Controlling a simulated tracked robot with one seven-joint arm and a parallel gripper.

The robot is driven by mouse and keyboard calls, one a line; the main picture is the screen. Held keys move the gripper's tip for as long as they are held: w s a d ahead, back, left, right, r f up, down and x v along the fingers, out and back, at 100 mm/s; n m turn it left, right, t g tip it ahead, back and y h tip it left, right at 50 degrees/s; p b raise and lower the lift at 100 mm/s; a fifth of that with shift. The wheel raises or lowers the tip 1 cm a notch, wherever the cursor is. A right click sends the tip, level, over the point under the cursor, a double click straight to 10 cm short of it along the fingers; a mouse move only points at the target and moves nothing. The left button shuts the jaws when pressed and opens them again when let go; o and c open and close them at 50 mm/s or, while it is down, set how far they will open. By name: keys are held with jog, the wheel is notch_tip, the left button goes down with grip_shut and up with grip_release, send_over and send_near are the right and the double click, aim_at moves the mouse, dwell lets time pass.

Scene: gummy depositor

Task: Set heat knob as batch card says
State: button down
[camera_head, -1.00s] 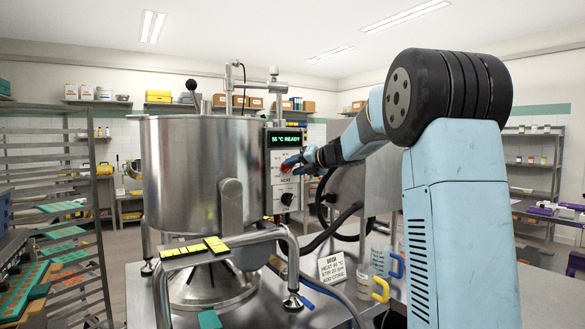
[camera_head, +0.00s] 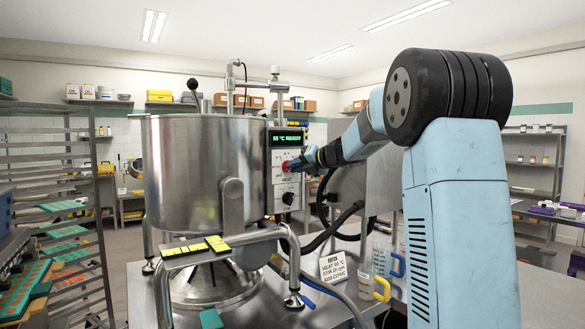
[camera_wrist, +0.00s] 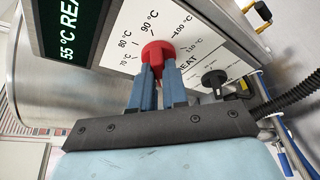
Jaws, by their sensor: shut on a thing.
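The red heat knob (camera_head: 286,166) sits on the white panel of the steel kettle (camera_head: 190,175). My gripper (camera_wrist: 157,70) is shut on this knob, one blue finger on each side. In the wrist view the red knob (camera_wrist: 157,51) stands among the marks 70, 80, 90, 100 and 110 °C; its pointer cannot be made out. The display (camera_head: 289,139) reads 55 °C READY and also shows in the wrist view (camera_wrist: 70,30). The batch card (camera_head: 333,267) stands on the table; its heat line is too small to read surely.
A black stir knob (camera_head: 288,198) is below the heat knob, near my gripper. Black hoses (camera_head: 335,235) run right of the panel. Jugs with yellow and blue handles (camera_head: 382,290) stand beside the card.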

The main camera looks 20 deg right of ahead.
jog(key=m+t, duration=0.3)
jog(key=m, duration=0.7)
jog(key=f+m+t+h, duration=0.1)
jog(key=m+t, duration=0.2)
jog(key=m, duration=0.7)
jog(key=f+m+t+h, duration=0.1)
jog(key=m+t, duration=0.2)
jog(key=m, duration=0.7)
jog(key=shift+s+a+f, duration=0.2)
jog(key=shift+a+f, duration=0.05)
jog(key=shift+a, duration=0.05)
jog(key=shift+s+a+r+m+h, duration=0.15)
jog(key=shift+m+h, duration=0.8)
jog(key=shift+m, duration=1.05)
jog(key=shift+w+a+m+h, duration=0.15)
jog(key=shift+m+h, duration=0.85)
jog(key=shift+m, duration=1)
jog(key=shift+s+a+r+m+h, duration=0.15)
jog(key=shift+m+h, duration=0.8)
jog(key=shift+m, duration=1.05)
jog(key=c, duration=1.1)
grip_release()
jog(key=shift+c, duration=0.2)
